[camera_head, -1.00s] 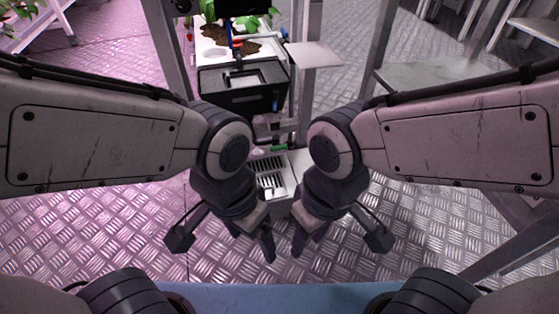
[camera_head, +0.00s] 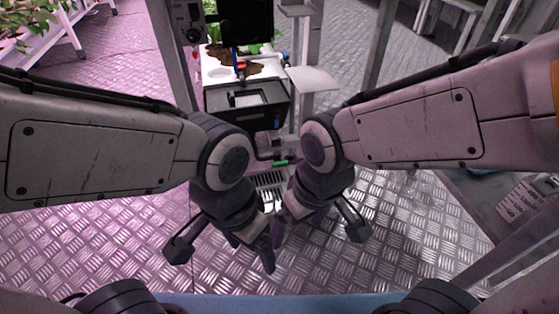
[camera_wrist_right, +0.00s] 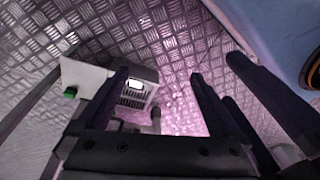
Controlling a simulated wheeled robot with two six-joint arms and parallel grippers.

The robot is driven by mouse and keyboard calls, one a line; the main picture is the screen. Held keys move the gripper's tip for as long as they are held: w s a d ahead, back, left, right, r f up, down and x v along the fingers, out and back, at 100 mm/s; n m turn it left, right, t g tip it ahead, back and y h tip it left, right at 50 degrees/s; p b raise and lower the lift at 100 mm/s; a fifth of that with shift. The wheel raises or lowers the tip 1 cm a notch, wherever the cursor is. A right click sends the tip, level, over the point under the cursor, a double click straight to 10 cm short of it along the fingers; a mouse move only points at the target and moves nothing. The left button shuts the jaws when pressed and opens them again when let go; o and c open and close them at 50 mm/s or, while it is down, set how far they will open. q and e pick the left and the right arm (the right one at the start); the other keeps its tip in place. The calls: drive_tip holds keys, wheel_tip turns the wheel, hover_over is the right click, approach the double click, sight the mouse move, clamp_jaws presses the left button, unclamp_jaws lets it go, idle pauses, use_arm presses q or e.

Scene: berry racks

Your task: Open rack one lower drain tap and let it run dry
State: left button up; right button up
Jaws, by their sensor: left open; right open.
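A small green part (camera_head: 282,162), which may be the drain tap's handle, sits low on the rack below the black box. A green piece (camera_wrist_right: 70,92) also shows at the left in the right wrist view, beside a pale plate. A grated drain (camera_head: 270,180) lies on the floor below, partly hidden by my grippers; its grate shows in the right wrist view (camera_wrist_right: 133,98). My left gripper (camera_head: 253,246) is open and empty, pointing down, nearer to me than the drain. My right gripper (camera_head: 289,228) is open and empty, close beside it; whether they touch is unclear.
The black box (camera_head: 247,103) stands on the rack under a white planter (camera_head: 222,66) with plants. A pale shelf plate (camera_head: 312,79) juts out right of it. Metal posts stand around the rack. A bench (camera_head: 500,205) is at right. The patterned floor is open at left.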

drive_tip(key=w+a+f+m+t+y+p, duration=0.1)
drive_tip(key=w+a+f+t+p, duration=0.2)
drive_tip(key=w, duration=0.6)
drive_tip(key=w+a+t+p, duration=0.1)
drive_tip(key=w+a+p, duration=0.3)
drive_tip(key=w, duration=0.5)
drive_tip(key=w+a+f+m+t+y+p, duration=0.1)
drive_tip(key=w+a+f+t+p, duration=0.1)
drive_tip(key=w+a, duration=0.5)
drive_tip(key=m+t+p, duration=0.1)
drive_tip(key=t+p, duration=0.5)
drive_tip(key=p, duration=0.2)
hover_over(280, 165)
drive_tip(key=a, duration=0.6)
wheel_tip(280, 165, down, 11)
drive_tip(key=s+d+f+t+y+p, duration=0.1)
drive_tip(key=s+d+f+t+p, duration=0.4)
drive_tip(key=s+d, duration=0.45)
drive_tip(key=shift+g, duration=0.3)
drive_tip(key=b+x, duration=0.1)
drive_tip(key=x, duration=0.1)
drive_tip(key=b+x, duration=0.2)
drive_tip(key=x, duration=0.1)
drive_tip(key=f+b+x, duration=0.1)
drive_tip(key=x, duration=0.2)
drive_tip(key=shift+a+b, duration=0.3)
drive_tip(key=shift+a, duration=0.15)
drive_tip(key=shift+w+a+r, duration=0.15)
drive_tip(key=shift+w, duration=0.35)
